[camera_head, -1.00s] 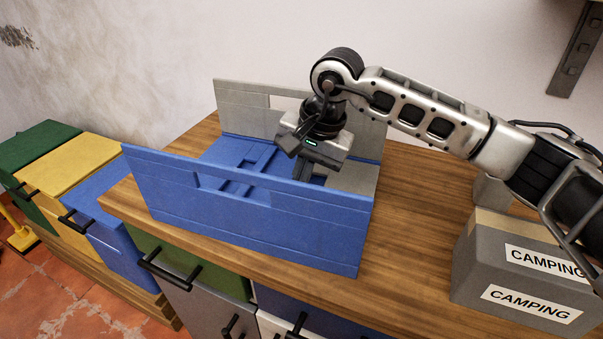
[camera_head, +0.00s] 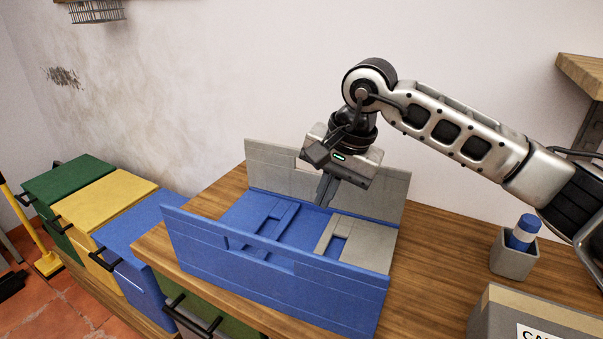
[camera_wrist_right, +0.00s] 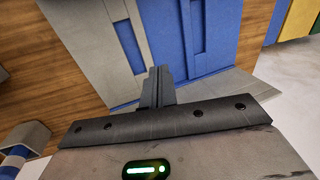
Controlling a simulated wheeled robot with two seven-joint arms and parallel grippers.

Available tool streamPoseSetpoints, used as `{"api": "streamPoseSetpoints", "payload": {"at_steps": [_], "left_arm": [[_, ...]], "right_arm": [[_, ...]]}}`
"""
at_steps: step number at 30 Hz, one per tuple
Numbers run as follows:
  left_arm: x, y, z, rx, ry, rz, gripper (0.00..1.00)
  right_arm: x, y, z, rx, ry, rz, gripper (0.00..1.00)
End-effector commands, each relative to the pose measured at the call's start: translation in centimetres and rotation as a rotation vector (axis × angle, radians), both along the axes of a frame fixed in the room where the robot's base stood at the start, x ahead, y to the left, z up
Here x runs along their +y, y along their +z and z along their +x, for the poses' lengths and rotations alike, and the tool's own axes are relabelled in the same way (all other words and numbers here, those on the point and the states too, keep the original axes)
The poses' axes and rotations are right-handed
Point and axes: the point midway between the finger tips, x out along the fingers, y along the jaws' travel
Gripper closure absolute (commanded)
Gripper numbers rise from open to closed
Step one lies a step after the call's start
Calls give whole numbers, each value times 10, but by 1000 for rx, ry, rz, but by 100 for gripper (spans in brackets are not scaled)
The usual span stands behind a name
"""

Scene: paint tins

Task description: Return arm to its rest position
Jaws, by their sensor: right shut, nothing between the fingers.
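My right gripper (camera_head: 326,190) comes in from the right and hangs above an open box with blue and grey panels (camera_head: 275,285). Its fingers are shut together with nothing between them, pointing down over the back part of the box. In the right wrist view the closed fingers (camera_wrist_right: 157,88) show against the box's blue and grey floor (camera_wrist_right: 185,40). I cannot tell from the head view exactly how high the fingertips are above the box floor. My left gripper is not in view.
The box stands on a wooden worktop (camera_head: 440,240). A grey cup (camera_head: 512,258) with a blue and white item (camera_head: 524,232) and a grey carton (camera_head: 530,318) are at right. Green, yellow (camera_head: 105,208) and blue cabinets stand at left. The wall is behind.

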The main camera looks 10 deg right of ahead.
Motion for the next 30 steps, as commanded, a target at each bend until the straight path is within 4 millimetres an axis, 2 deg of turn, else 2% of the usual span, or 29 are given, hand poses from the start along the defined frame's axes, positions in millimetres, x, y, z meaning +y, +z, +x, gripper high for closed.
{"api": "streamPoseSetpoints", "payload": {"at_steps": [11,14,24,30], "left_arm": [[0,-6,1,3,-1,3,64],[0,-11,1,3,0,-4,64],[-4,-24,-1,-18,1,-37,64],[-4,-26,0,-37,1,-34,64]], "right_arm": [[0,-6,0,2,0,-1,100],[1,-18,0,3,2,-2,100],[6,-81,1,4,9,0,100],[7,-104,2,2,13,-1,100]]}}
